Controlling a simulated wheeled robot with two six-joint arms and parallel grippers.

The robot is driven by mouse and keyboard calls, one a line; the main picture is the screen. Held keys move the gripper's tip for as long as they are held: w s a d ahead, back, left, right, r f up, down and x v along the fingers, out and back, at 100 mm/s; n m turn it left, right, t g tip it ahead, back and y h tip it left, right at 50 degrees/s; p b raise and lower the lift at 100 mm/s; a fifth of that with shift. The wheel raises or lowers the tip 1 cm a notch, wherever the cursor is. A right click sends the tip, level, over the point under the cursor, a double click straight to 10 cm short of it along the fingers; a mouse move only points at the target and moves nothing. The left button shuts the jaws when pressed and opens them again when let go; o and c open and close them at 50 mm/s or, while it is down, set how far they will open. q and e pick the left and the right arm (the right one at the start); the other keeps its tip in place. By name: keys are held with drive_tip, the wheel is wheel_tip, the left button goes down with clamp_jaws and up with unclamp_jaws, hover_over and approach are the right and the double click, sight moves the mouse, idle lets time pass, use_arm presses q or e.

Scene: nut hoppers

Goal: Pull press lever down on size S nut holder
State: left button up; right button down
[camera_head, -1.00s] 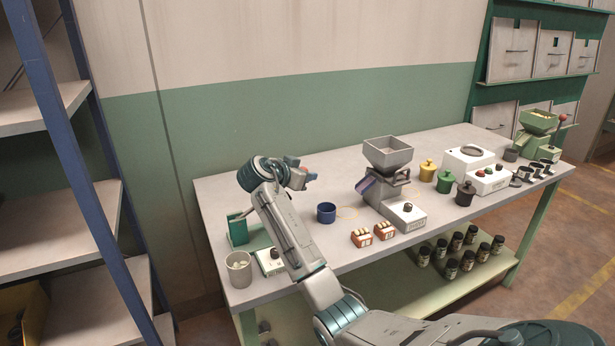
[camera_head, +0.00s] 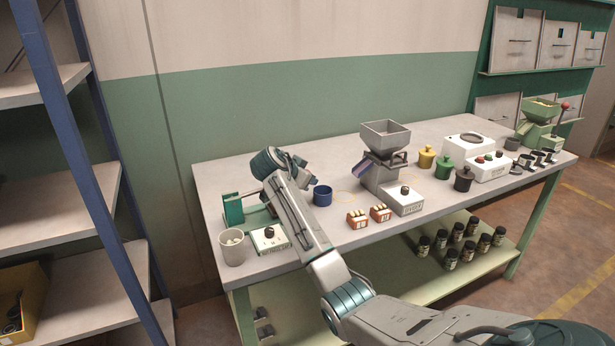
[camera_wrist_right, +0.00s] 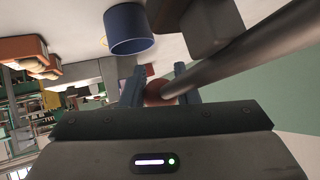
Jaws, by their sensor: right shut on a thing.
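The press (camera_head: 232,209) stands at the left end of the table, with a green upright and a white control box (camera_head: 270,237) with a dark knob in front. My right arm covers part of it in the head view. In the right wrist view, a thick grey lever rod (camera_wrist_right: 235,55) ends in a red ball knob (camera_wrist_right: 156,92). My right gripper (camera_wrist_right: 160,88) is shut on this knob, one finger on each side. In the head view my right gripper (camera_head: 300,168) is above the table, left of the blue cup (camera_head: 322,196). I cannot read any size mark. My left gripper is not in view.
A grey cup (camera_head: 232,247) with pale pieces stands beside the press. Two small orange-brown holders (camera_head: 357,219) sit near the front edge. A grey hopper machine (camera_head: 384,150) stands mid-table, with coloured jars to its right. A blue-posted shelf (camera_head: 65,130) is at the left.

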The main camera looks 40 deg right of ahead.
drive_tip(key=shift+a+r, duration=0.1)
drive_tip(key=c, duration=1.4)
unclamp_jaws()
drive_tip(key=shift+w, duration=0.1)
drive_tip(key=shift+c, duration=0.2)
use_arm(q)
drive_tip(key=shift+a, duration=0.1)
use_arm(e)
drive_tip(key=o, duration=0.3)
drive_tip(key=shift+w+a, duration=0.1)
use_arm(q)
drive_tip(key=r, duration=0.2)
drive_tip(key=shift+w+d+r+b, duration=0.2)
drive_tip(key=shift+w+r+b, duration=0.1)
drive_tip(key=shift+b, duration=0.1)
use_arm(e)
drive_tip(key=v, duration=1.1)
